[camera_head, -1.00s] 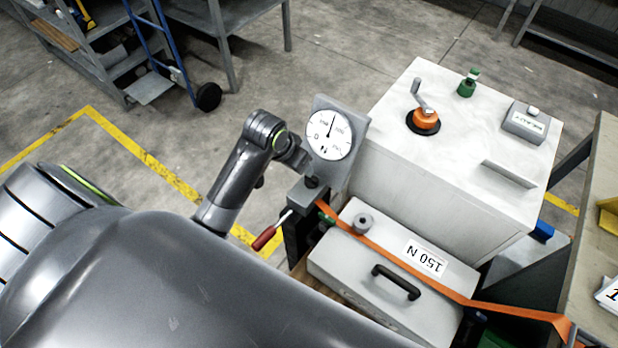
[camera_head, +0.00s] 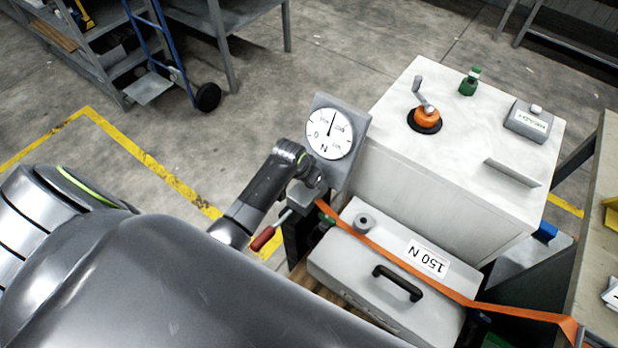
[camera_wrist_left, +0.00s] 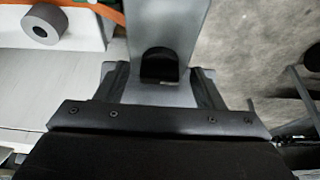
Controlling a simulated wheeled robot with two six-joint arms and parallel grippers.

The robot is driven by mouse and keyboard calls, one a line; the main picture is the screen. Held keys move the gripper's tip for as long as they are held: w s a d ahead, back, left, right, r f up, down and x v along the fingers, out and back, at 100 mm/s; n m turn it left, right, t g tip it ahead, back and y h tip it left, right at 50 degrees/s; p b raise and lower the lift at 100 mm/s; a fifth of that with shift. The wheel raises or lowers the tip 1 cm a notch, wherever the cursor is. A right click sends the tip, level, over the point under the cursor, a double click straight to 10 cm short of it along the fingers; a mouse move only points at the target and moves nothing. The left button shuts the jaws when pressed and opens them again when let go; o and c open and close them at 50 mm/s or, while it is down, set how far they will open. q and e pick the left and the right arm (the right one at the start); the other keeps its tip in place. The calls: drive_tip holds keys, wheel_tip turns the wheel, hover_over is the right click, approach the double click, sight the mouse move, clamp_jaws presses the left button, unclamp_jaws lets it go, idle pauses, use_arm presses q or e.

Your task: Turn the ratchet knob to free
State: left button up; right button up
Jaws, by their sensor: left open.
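The ratchet knob (camera_wrist_left: 158,66) is a small black knob on a grey metal body, seen in the left wrist view. My left gripper (camera_wrist_left: 160,80) is open, with one finger on each side of the knob; I cannot tell whether they touch it. In the head view the left gripper (camera_head: 314,178) is at the ratchet body just below the round dial gauge (camera_head: 330,134), and hides the knob. A red-handled lever (camera_head: 264,237) sticks out from the ratchet. The orange strap (camera_head: 400,266) runs from the ratchet over the case. My right gripper is not in view.
A grey case (camera_head: 345,262) marked 150 N, with a black handle (camera_head: 397,283), lies under the strap. Behind it stands a white box (camera_head: 450,150) with an orange crank (camera_head: 426,117). A workbench (camera_head: 600,200) is at the right.

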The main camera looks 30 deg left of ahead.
use_arm(q)
drive_tip(key=shift+w+f, duration=0.15)
drive_tip(key=shift+f, duration=0.15)
drive_tip(key=c, duration=1)
